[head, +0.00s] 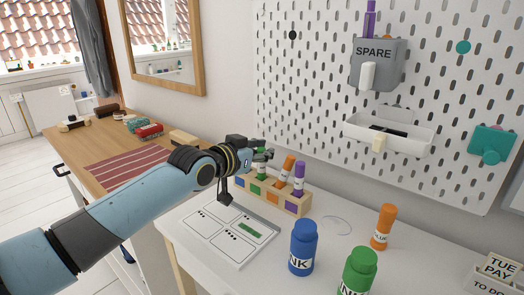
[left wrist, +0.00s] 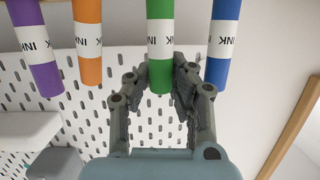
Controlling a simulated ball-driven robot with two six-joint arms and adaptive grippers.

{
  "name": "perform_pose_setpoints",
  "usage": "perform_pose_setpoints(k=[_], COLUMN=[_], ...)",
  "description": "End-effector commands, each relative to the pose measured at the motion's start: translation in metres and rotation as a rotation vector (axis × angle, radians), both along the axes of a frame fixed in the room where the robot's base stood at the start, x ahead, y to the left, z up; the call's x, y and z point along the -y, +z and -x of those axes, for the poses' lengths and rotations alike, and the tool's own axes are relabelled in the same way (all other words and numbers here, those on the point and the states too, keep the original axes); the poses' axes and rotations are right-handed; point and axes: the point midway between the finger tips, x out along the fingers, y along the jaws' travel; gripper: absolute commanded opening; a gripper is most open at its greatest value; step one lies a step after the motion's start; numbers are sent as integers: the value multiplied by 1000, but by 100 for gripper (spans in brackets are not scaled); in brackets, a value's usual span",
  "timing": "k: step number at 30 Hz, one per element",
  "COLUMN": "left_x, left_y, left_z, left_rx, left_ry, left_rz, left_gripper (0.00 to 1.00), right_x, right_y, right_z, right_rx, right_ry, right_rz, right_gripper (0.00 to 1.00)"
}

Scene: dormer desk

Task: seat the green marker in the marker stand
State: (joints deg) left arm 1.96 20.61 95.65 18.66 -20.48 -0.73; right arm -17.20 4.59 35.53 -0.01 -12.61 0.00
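The wooden marker stand (head: 305,209) has colour squares on its front and sits on the white desk. The green marker (head: 262,168) stands upright at the stand, in line with the green square; its lower end is hidden. In the left wrist view the green marker (left wrist: 160,48) hangs between the fingers of my left gripper (left wrist: 155,92), with a gap on its left side. The fingers are open around it. My left gripper (head: 258,154) is at the marker's top in the head view. My right gripper is not in view.
An orange marker (head: 287,168) and a purple marker (head: 298,179) stand in the stand. A blue marker (left wrist: 223,45) is close beside the right finger. A blue ink bottle (head: 302,248), a green ink bottle (head: 358,272) and an orange bottle (head: 383,227) stand nearer. The pegboard (head: 310,90) rises behind.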

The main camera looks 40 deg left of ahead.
Motion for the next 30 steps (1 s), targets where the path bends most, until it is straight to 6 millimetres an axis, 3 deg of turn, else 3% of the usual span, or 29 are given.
perform_pose_setpoints(k=[5, 14, 17, 27, 30], left_x=[0, 0, -1, -2, -3], left_y=[1, 1, 3, 22, 26], left_z=[0, 3, 15, 88, 102], left_rx=[1, -1, -1, -3, -3], left_ry=[0, 0, -1, -4, -2], left_rz=[0, -2, -4, -7, -7], left_gripper=[41, 41, 41, 41, 41], right_x=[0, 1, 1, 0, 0], right_y=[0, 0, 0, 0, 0], right_z=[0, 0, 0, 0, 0], right_rx=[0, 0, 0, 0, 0], right_ry=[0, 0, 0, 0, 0], right_rz=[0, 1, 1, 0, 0], right_gripper=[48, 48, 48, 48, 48])
